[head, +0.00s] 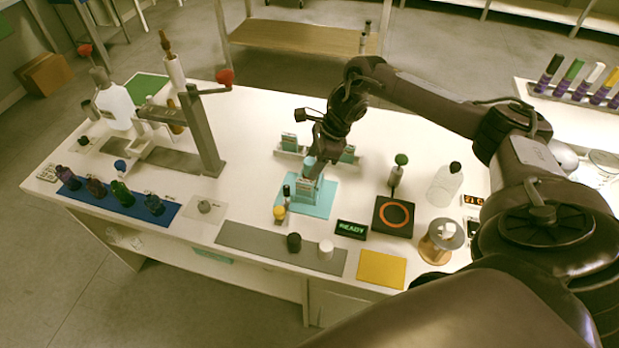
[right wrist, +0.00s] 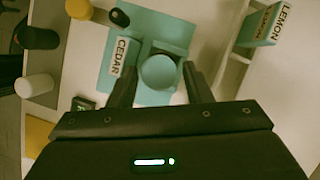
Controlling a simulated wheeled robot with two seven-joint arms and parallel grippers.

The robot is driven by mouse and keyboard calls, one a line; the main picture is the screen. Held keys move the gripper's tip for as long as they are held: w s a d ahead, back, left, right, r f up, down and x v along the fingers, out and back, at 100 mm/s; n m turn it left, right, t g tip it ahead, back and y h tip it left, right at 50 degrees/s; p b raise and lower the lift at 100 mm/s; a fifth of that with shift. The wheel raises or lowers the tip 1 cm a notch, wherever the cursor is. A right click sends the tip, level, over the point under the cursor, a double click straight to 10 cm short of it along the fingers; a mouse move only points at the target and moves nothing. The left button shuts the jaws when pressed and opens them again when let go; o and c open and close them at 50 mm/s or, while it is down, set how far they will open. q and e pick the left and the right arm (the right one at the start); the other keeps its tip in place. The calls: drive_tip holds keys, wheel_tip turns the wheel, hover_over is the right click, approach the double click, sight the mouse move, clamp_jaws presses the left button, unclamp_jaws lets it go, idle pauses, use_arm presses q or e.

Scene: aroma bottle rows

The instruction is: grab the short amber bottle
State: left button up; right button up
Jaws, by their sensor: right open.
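A row of small dark bottles stands on a blue mat (head: 175,213) at the left front of the table. The second from the left looks like a short amber-brown bottle (head: 96,187), but its colour is hard to tell at this size. My right gripper (head: 313,168) is far to its right, over a teal tray (head: 323,201). In the right wrist view my right gripper (right wrist: 161,88) is open, with a round teal thing (right wrist: 158,72) between or just below its fingers. Whether they touch it cannot be told. My left gripper is not in view.
A box marked CEDAR (right wrist: 122,56) stands beside the teal thing, and a LEMON box (right wrist: 264,24) stands in a rack. A yellow-capped item (head: 279,212) is close to the tray's left edge. A grey post stand (head: 203,135) rises behind the bottle row.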

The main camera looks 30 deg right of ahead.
drive_tip(key=shift+p+x, duration=0.4)
drive_tip(key=shift+x, duration=1.45)
drive_tip(key=shift+d, duration=0.15)
drive_tip(key=c, duration=0.8)
drive_tip(key=shift+r, duration=0.1)
